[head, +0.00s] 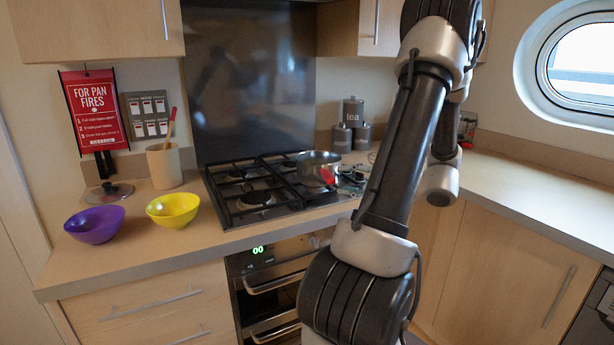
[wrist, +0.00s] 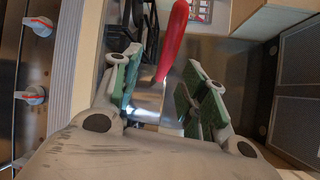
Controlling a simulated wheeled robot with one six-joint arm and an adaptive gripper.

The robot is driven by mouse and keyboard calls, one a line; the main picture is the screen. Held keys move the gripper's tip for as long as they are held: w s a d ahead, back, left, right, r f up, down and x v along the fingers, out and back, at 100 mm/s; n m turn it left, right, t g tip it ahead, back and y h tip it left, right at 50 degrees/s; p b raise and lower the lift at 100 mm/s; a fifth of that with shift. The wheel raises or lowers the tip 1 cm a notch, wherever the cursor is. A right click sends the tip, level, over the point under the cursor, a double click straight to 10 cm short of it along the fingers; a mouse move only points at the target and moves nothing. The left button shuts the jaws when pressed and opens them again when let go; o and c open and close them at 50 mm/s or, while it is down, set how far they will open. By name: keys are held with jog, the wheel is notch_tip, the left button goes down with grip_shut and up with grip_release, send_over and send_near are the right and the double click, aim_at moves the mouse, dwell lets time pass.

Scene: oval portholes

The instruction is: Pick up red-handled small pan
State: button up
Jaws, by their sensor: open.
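The small pan (head: 312,160) is shiny metal and stands on the right part of the gas hob, with its red handle (head: 328,175) toward the front. In the wrist view the red handle (wrist: 173,42) slants from the top edge down to between my fingers, and the shiny metal of the pan (wrist: 148,104) shows below it. My gripper (wrist: 160,82) is open, with green-padded fingers on both sides of the handle's lower end. I see a gap on each side of the handle; its depth relative to the fingers is unclear. My gripper's fingers cannot be made out in the head view.
The black-grated hob (head: 255,200) sits over an oven. A purple bowl (head: 95,225), a yellow bowl (head: 173,210), a lid (head: 109,193) and a utensil pot (head: 164,166) stand to the left. Grey canisters (head: 353,112) stand behind. The right counter (head: 540,195) is mostly clear.

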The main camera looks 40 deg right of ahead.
aim_at(325, 171)
jog(key=shift+n, duration=0.4)
jog(key=x, duration=0.8)
jog(key=shift+d+r, duration=0.15)
jog(key=shift+r, duration=0.25)
grip_shut()
jog(key=shift+r, duration=0.1)
